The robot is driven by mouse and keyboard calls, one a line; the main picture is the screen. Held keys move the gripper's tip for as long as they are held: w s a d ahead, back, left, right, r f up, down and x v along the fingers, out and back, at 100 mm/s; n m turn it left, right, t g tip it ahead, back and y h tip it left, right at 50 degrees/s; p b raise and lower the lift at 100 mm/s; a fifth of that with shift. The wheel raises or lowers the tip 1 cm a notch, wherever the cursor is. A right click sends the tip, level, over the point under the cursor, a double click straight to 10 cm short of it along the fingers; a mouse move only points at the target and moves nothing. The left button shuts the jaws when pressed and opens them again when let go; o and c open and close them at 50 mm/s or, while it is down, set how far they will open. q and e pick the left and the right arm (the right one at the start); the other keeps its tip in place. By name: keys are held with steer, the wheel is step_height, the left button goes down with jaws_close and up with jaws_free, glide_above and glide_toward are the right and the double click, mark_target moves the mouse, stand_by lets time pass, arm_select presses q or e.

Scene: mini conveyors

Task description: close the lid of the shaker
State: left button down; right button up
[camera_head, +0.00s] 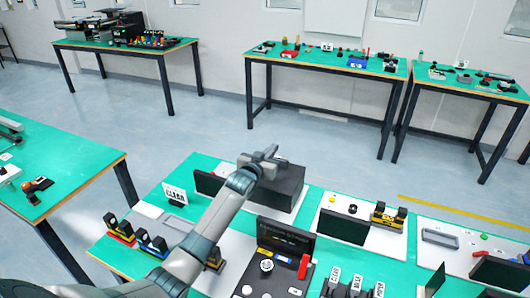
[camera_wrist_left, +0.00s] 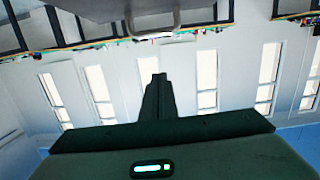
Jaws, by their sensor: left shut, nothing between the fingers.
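A dark grey box (camera_head: 286,190), which looks like the shaker, stands at the back of the green worktable in the head view. My left arm reaches up from the bottom left, and my left gripper (camera_head: 270,153) is over the box's upper left part. It is shut and empty, and hides part of the box's top. I cannot tell how the lid stands or whether the gripper touches it. The left wrist view is upside down; the shut gripper fingers (camera_wrist_left: 158,90) show in its middle. A grey U-shaped bar (camera_wrist_left: 154,30) shows at the top edge. My right gripper is not in view.
On the worktable (camera_head: 146,187), a black upright panel (camera_head: 286,238) and a red handle (camera_head: 304,266) stand in front of the box. Another dark panel (camera_head: 343,227) and a black-and-yellow rack (camera_head: 388,216) stand to its right. Open floor lies behind.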

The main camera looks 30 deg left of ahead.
arm_select(q)
steer(key=s+r+b, duration=0.1)
steer(key=s+r, duration=0.2)
steer(key=s, duration=0.2)
steer(key=shift+s+d, duration=0.15)
steer(key=shift+s, duration=0.2)
steer(key=shift+r, duration=0.1)
